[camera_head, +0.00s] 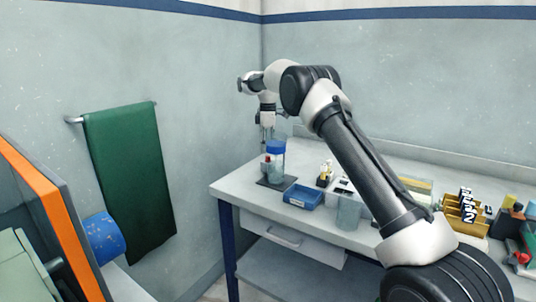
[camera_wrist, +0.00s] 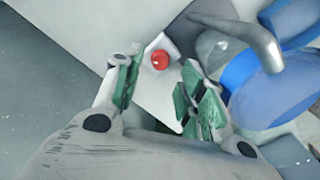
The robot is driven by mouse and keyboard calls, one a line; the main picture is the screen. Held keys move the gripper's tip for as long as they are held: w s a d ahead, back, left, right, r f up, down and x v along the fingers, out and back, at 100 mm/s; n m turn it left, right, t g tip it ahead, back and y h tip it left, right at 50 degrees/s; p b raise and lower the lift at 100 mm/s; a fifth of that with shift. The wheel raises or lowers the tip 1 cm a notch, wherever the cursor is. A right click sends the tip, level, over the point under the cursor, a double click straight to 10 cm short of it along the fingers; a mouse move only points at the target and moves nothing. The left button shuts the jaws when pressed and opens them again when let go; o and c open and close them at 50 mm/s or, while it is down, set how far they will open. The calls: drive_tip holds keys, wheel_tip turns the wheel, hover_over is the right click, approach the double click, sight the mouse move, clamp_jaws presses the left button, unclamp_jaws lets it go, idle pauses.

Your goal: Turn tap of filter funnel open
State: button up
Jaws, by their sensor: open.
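The filter funnel (camera_head: 277,162) stands on a dark base plate at the left end of the bench, a clear body with a blue top. A small red part (camera_head: 267,158), which looks like the tap, is at its left side. In the wrist view the red round knob (camera_wrist: 160,60) sits on a white piece, between and beyond my fingertips. My gripper (camera_head: 267,138) points down above the funnel's left side. In the wrist view my gripper (camera_wrist: 160,82) has its green-padded fingers spread, with nothing held. I cannot tell the tap's exact turn position.
In the wrist view, the blue top (camera_wrist: 262,90) and a grey bent pipe (camera_wrist: 252,32) are close to my right finger. A blue tray (camera_head: 303,196), a clear beaker (camera_head: 348,212) and gold racks (camera_head: 462,215) stand further right on the bench (camera_head: 235,188). A green towel (camera_head: 130,180) hangs left.

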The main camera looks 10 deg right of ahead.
wheel_tip(320, 180, up, 8)
idle(0.4)
